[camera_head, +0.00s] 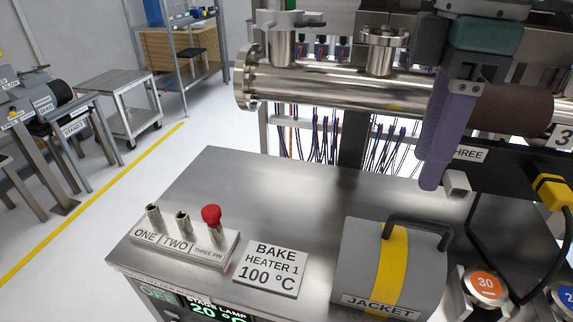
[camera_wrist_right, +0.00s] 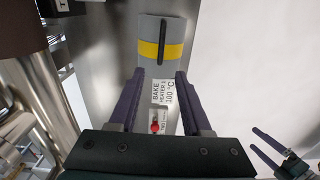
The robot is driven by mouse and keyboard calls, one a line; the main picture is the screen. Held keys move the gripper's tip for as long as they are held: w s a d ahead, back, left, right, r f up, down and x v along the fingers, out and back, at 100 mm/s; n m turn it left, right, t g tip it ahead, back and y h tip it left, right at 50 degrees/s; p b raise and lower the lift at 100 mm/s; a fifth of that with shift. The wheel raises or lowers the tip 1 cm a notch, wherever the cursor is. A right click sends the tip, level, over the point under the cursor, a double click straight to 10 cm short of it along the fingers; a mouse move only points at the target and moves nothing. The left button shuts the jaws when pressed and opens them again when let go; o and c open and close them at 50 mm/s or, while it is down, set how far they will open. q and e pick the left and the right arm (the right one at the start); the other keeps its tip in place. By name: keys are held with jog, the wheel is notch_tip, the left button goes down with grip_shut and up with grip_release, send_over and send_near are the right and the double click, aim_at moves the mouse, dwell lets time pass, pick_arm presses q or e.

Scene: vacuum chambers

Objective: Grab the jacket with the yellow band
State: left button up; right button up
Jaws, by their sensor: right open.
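The jacket with the yellow band (camera_head: 393,268) is a grey curved shell with a dark handle and a JACKET label. It sits at the front right of the steel bench top. In the right wrist view the jacket (camera_wrist_right: 176,50) is beyond the fingertips, its dark handle crossing the band. My right gripper (camera_head: 432,170) is open and empty, its purple fingers pointing down above and behind the jacket, apart from it. In the head view one finger mostly hides the other. My left gripper (camera_wrist_right: 254,139) shows at the lower right of the wrist view, fingers apart and empty.
A steel pipe (camera_head: 320,87) with a brown sleeve (camera_head: 515,108) runs behind the bench. A plug block (camera_head: 185,246) with a red-topped plug and a BAKE HEATER 1 sign (camera_head: 269,268) stand left of the jacket. An orange-topped knob (camera_head: 484,285) is at its right. The rear bench top (camera_head: 270,185) is clear.

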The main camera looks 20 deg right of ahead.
aim_at(405, 216)
notch_tip(405, 216, down, 4)
jog(key=shift+s+f, duration=0.1)
jog(key=shift+f, duration=0.1)
jog(key=shift+a+f, duration=0.1)
jog(key=shift+f, duration=2.7)
grip_shut()
